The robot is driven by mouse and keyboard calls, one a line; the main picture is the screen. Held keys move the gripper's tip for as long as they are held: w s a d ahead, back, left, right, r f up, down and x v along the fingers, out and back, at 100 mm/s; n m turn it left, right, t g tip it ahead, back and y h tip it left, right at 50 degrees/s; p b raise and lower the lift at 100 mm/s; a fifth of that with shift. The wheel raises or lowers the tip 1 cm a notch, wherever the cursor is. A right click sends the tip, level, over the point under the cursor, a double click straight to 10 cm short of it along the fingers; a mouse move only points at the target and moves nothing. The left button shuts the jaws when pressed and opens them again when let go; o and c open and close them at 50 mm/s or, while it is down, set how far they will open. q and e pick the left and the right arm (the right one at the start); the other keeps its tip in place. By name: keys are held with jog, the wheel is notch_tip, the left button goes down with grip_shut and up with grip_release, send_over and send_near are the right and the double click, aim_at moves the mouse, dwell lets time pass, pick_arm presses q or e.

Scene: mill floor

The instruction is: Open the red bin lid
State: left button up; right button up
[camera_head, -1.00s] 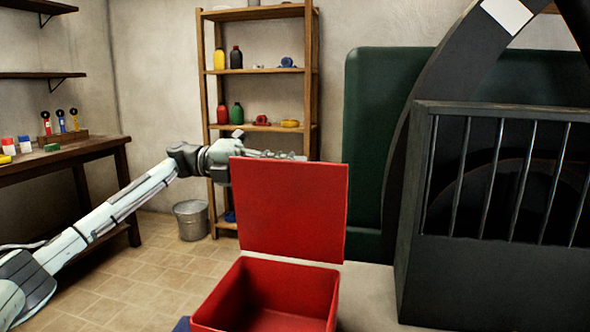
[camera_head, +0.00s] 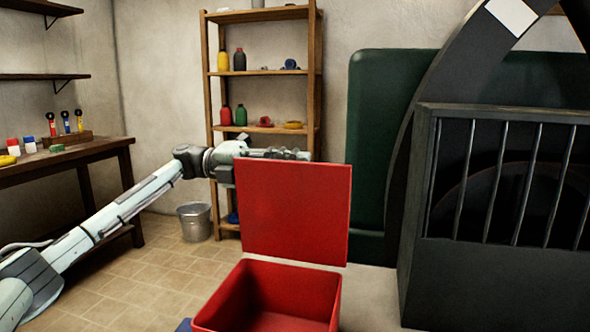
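The red bin (camera_head: 270,293) stands at the bottom centre, with its top open and its inside showing. Its red lid (camera_head: 295,212) stands upright at the bin's back edge. My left arm comes in from the left, and my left gripper (camera_head: 285,154) is behind the lid's top edge. Only the gripper's upper part shows above the lid; the rest is hidden, so I cannot tell whether its fingers are apart or touch the lid. My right gripper is not in view.
A dark barred guard (camera_head: 415,270) stands close on the right, before a green panel (camera_head: 370,140). A wooden shelf (camera_head: 265,131) and a metal bucket (camera_head: 195,222) are behind. A workbench (camera_head: 70,155) is at left. Tiled floor is open between.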

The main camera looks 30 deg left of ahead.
aim_at(236, 165)
pick_arm(q)
jog(key=v, duration=1.2)
dwell(0.4)
